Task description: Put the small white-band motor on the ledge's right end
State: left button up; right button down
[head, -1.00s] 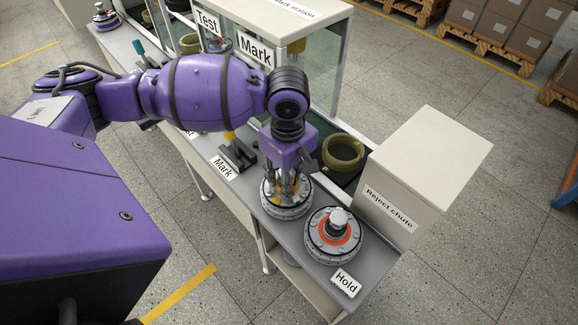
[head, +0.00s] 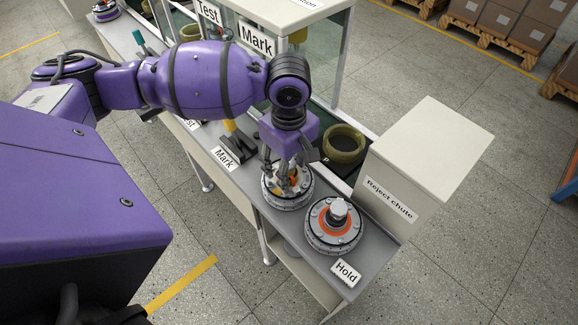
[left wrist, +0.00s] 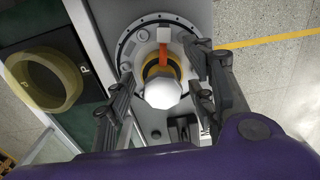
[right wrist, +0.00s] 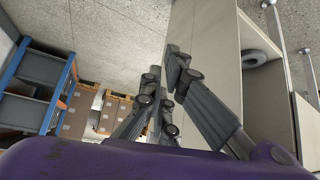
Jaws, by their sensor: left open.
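A round grey motor (head: 298,200) with a yellow ring and an orange strip stands on the ledge (head: 272,219), left of the Hold motor. My left gripper (head: 285,172) is over it, open. In the left wrist view my left gripper's fingers (left wrist: 160,88) stand on either side of its pale shaft (left wrist: 163,93), apart from it. I cannot make out a white band on it. A second motor (head: 352,238) with an orange band and pale shaft stands at the ledge's right end by the Hold sign. My right gripper (right wrist: 168,80) appears only in its wrist view, fingertips together and empty.
The Reject chute box (head: 430,165) stands behind the ledge's right end. An olive ring (head: 343,145) sits in a recess behind the left gripper. A dark cradle (head: 238,150) stands by the lower Mark sign (head: 224,158). Another motor (head: 106,12) is at the far left.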

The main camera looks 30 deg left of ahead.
pick_arm(q)
notch_tip(320, 180, up, 10)
jog(key=shift+r+p, duration=0.15)
jog(key=shift+p, duration=0.65)
jog(key=shift+r, duration=0.55)
pick_arm(e)
jog(key=shift+w+a+r, duration=0.15)
jog(key=shift+w+r, duration=0.15)
jog(key=shift+r, duration=0.25)
jog(key=shift+w+a+r, duration=0.15)
jog(key=shift+w+r, duration=0.15)
jog(key=shift+r, duration=0.25)
jog(key=shift+d, duration=0.1)
